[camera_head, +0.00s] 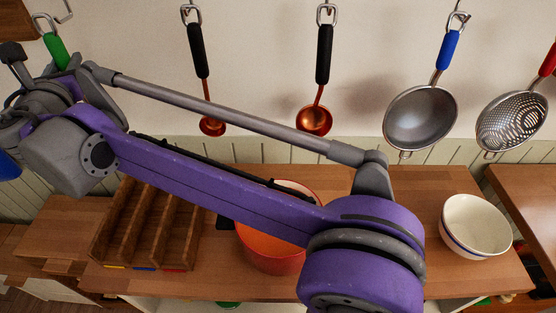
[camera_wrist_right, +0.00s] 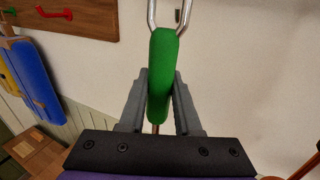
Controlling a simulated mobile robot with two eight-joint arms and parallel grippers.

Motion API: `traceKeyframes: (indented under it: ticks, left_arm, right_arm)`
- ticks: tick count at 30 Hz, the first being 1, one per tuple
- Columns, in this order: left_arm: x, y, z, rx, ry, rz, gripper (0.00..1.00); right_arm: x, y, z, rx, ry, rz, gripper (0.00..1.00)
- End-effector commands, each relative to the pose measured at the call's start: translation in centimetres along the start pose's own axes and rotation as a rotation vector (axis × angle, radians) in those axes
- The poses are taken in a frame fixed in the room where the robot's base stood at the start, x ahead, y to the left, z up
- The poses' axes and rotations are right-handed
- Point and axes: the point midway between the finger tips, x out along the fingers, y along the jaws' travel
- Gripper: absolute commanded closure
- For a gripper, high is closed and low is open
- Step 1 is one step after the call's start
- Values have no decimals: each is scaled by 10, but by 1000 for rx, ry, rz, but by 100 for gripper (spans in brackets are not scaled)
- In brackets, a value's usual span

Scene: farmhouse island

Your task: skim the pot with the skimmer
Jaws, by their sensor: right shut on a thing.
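My right gripper (camera_head: 62,70) is at the upper left of the head view, in front of the wall. It is shut on the green handle (camera_head: 54,48) of a hanging tool. In the right wrist view the green handle (camera_wrist_right: 160,75) stands upright between the two fingers, its metal loop at the top. The tool's head is hidden, so I cannot tell whether it is the skimmer. The red-orange pot (camera_head: 262,256) stands on the wooden counter, partly hidden behind my purple arm. My left gripper is not in view.
Two copper ladles (camera_head: 314,120), a blue-handled bowl-shaped tool (camera_head: 420,116) and a red-handled perforated strainer (camera_head: 512,120) hang on the wall. A wooden divided rack (camera_head: 150,225) stands left of the pot. A cream bowl (camera_head: 478,226) is to the right on the counter (camera_head: 440,275).

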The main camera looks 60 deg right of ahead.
Motion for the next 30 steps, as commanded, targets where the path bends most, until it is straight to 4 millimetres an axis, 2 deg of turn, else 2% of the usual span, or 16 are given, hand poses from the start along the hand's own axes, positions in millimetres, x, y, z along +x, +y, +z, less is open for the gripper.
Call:
traceKeyframes:
  ticks: [17,30]
  left_arm:
    - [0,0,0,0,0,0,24]
    - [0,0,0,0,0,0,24]
  right_arm:
    - [-8,3,0,0,0,0,100]
    - [-26,11,-5,0,0,1,100]
